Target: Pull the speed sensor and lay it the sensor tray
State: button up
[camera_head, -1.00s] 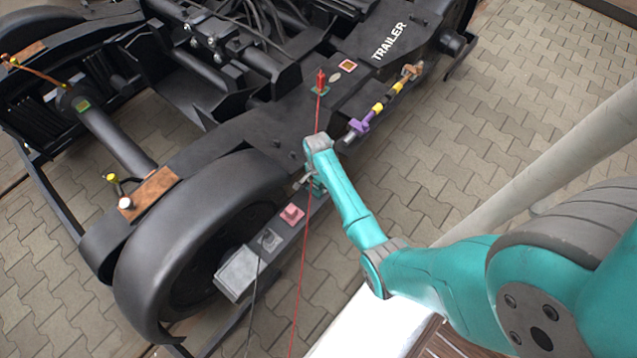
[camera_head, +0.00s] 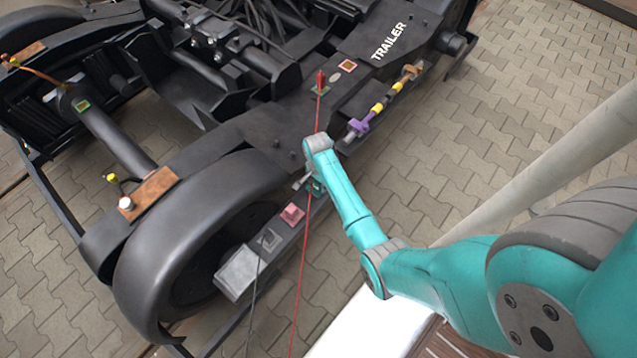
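My gripper (camera_head: 306,184) is small in view at the end of the teal arm, mostly hidden by the wrist. It is beside the dark frame beam, just up and right of a pink block (camera_head: 292,214). Whether its fingers are open or shut does not show. A grey square fitting (camera_head: 269,240) with a dark cable sits below the pink block, next to a light grey box (camera_head: 238,273) at the wheel. A red plug (camera_head: 320,82) with a long red cable stands on the frame. I cannot tell which part is the speed sensor. No sensor tray is clearly identifiable.
The black bogie marked TRAILER (camera_head: 389,41) fills the upper left, with a large wheel (camera_head: 215,215) in front. A purple and yellow rod (camera_head: 378,108) lies along its edge. A white surface (camera_head: 365,328) is at the bottom. Paving (camera_head: 500,140) to the right is clear.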

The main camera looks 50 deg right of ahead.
grip_shut()
jog(key=shift+r, duration=3)
